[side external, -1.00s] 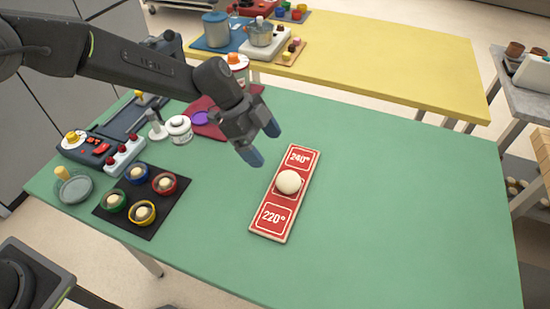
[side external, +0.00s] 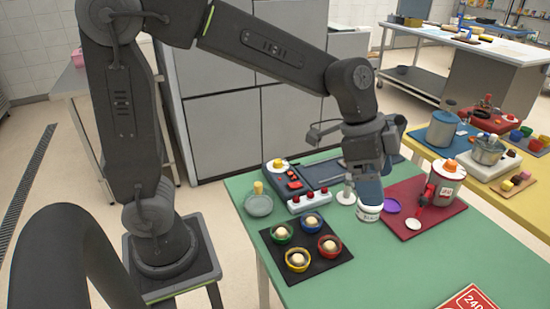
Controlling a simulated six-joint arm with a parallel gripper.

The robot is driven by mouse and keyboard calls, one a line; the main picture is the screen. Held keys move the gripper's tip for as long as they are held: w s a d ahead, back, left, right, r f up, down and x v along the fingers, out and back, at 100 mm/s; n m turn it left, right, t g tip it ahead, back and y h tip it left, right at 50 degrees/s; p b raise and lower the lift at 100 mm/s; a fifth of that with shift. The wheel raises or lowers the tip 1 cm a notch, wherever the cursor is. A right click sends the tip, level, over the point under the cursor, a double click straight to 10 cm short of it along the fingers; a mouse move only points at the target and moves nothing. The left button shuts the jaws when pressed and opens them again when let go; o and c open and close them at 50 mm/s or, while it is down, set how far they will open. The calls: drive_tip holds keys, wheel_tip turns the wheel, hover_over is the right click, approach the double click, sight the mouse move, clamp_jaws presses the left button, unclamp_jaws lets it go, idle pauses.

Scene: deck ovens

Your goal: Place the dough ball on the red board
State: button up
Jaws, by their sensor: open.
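The red board (side external: 471,299) shows only as a corner with "240" at the bottom right edge of the side view. The rest of it is cut off, and no dough ball shows on the visible part. My gripper (side external: 369,190) is open, with blue fingertips pointing down over the back of the green table. In the picture the fingertips overlap the white jar (side external: 369,213); I cannot tell how far above or in front of it they are. Several dough balls sit in coloured bowls, including a yellow bowl (side external: 297,265) and a red bowl (side external: 330,250), on a black mat (side external: 322,269).
A control panel (side external: 293,180) stands left of my gripper, with a grey dish (side external: 259,206) beside it. A maroon mat (side external: 442,222) at the right carries a red-and-white canister (side external: 446,185). The green table (side external: 400,275) is clear in front of the jar.

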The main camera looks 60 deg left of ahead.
drive_tip(key=s+a+n+t+y, duration=0.1)
drive_tip(key=s+a+n+y, duration=0.1)
drive_tip(key=s+a+n, duration=0.3)
drive_tip(key=s+a+r+n+t+y, duration=0.1)
drive_tip(key=s+a+n, duration=0.4)
drive_tip(key=s, duration=0.6)
drive_tip(key=shift+a+t+y, duration=0.5)
drive_tip(key=shift+a, duration=0.2)
drive_tip(key=shift+r, duration=0.1)
